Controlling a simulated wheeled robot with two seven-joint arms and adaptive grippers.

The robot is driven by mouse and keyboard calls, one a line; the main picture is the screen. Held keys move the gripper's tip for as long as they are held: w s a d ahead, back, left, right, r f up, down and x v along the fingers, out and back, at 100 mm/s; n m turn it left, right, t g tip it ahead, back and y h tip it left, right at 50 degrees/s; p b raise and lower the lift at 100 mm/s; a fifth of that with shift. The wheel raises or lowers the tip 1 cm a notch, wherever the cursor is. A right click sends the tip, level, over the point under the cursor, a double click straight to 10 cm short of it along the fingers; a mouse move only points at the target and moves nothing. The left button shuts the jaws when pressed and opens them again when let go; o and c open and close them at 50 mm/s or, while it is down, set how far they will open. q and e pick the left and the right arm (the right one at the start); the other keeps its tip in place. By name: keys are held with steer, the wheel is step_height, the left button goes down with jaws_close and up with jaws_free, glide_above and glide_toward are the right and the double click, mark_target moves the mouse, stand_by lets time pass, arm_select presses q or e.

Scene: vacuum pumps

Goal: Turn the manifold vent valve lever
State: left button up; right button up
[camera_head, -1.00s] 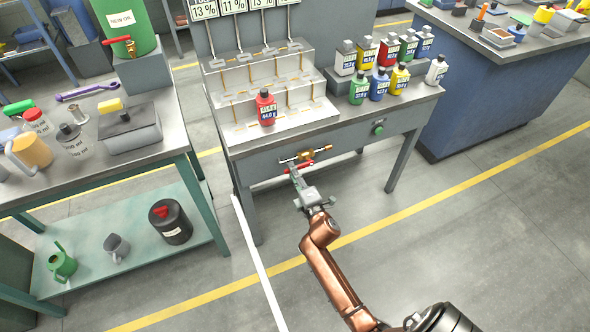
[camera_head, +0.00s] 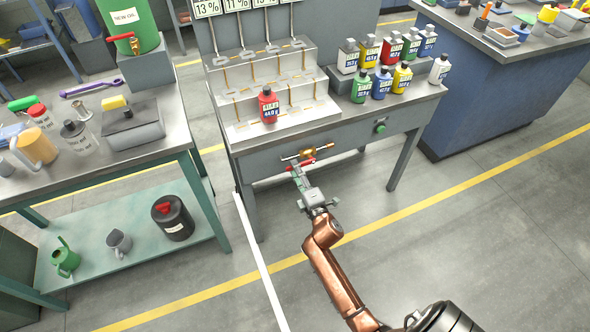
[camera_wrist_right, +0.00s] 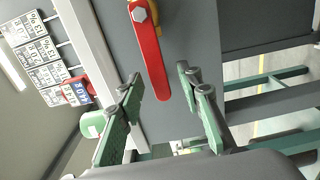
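The vent valve is a small brass fitting (camera_head: 309,153) on the front of the grey pump bench, with a red lever (camera_head: 302,163). In the wrist view the red lever (camera_wrist_right: 151,55) hangs from a bolt at the top and slants slightly down to the right. My right gripper (camera_head: 296,170) is at the lever, reaching up from the front. In the wrist view its green-padded fingers (camera_wrist_right: 159,73) are spread apart, with the lever's lower part showing between them and a gap on both sides. I cannot tell the exact depth. My left gripper is out of view.
The grey bench (camera_head: 340,135) carries a red bottle (camera_head: 268,105) on its steps and several coloured bottles at right. A green button (camera_head: 380,129) is on its front. A green-legged table (camera_head: 187,140) stands at left. A white strip (camera_head: 258,255) runs along the floor area. Floor at right is clear.

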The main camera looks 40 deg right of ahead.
steer(key=shift+s+a, duration=0.1)
steer(key=shift+s, duration=0.25)
steer(key=p+v, duration=0.1)
steer(key=v, duration=0.5)
stand_by(0.5)
stand_by(0.3)
